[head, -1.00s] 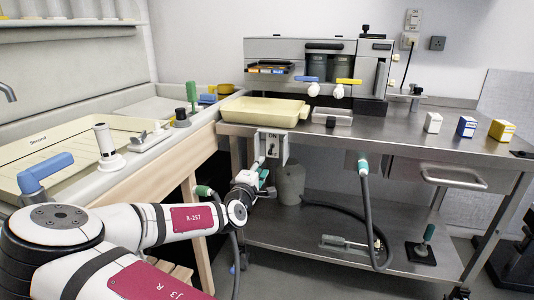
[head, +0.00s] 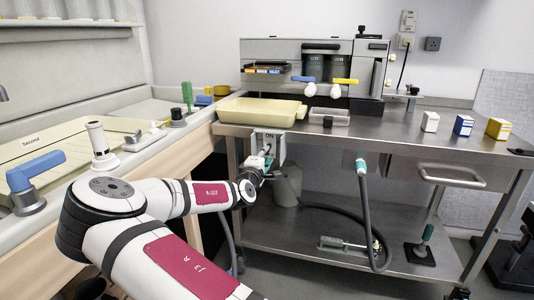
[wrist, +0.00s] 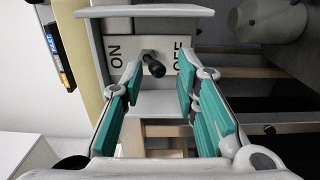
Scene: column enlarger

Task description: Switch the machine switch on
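The machine switch is a light grey box (head: 281,146) under the front edge of the steel table, near its left end. In the wrist view its plate (wrist: 116,75) carries ON at left and OFF at right, with a black toggle lever (wrist: 152,66) between them. The lever points out towards the camera; I cannot tell which way it is set. My gripper (head: 266,158) is at the box, partly covering it in the head view. In the wrist view my gripper (wrist: 158,80) is open, its teal-padded fingers on either side of the lever, apart from it.
A cream tray (head: 262,121) lies on the table above the switch. A grey bucket (head: 288,186) stands on the lower shelf behind my gripper. A hose with a teal end (head: 361,166) hangs to the right. A wooden-framed sink unit (head: 185,168) is at left.

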